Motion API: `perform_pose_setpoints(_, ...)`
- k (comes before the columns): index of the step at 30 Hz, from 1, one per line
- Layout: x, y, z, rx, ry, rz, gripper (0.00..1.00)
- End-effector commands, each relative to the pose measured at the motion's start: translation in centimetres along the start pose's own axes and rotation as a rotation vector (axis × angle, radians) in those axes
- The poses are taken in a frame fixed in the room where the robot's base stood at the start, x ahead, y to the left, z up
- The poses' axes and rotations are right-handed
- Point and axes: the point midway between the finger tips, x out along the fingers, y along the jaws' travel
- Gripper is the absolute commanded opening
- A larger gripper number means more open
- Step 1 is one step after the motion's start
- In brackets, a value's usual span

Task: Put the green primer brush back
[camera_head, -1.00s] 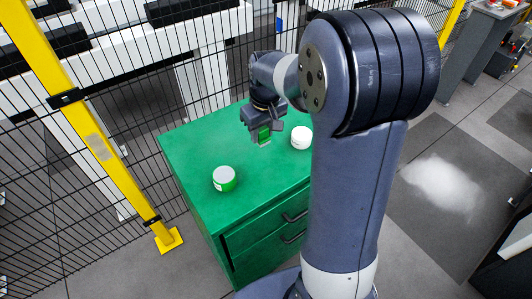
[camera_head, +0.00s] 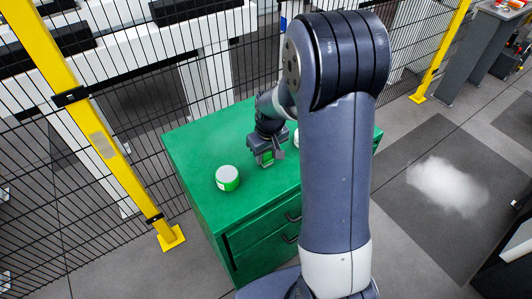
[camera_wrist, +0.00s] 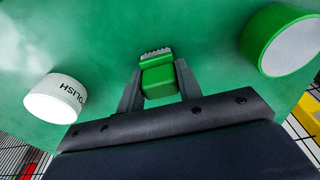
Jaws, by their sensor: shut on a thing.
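My gripper (camera_head: 266,161) is above the green cabinet top (camera_head: 195,140), shut on the green primer brush (camera_wrist: 157,80). In the wrist view the brush sits between the two fingers, its pale bristle end pointing away from the gripper. In the head view only a little of the brush shows below the jaws. A green tin with a pale lid (camera_head: 227,177) stands on the cabinet to the left of the gripper; it also shows at the upper right of the wrist view (camera_wrist: 270,36). I cannot tell whether the brush touches the cabinet top.
A white tin labelled POLISH (camera_wrist: 56,98) stands on the cabinet, mostly hidden behind my arm in the head view. A black mesh fence with a yellow post (camera_head: 90,130) runs behind and left of the cabinet.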

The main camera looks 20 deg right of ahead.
Motion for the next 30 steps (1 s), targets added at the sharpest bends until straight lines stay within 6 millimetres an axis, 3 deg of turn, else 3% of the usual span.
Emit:
perform_pose_setpoints(1,0.2,0.0,0.0,0.0,0.0,0.0,0.16)
perform_pose_setpoints(2,0.2,0.0,0.0,0.0,0.0,0.0,0.35)
perform_pose_setpoints(9,0.1,0.0,0.0,0.0,0.0,0.0,0.55)
perform_pose_setpoints(20,-0.5,0.0,-0.1,0.0,0.001,0.0,0.56)
perform_pose_setpoints(30,-6.9,0.0,-0.1,0.001,0.005,0.002,0.56)
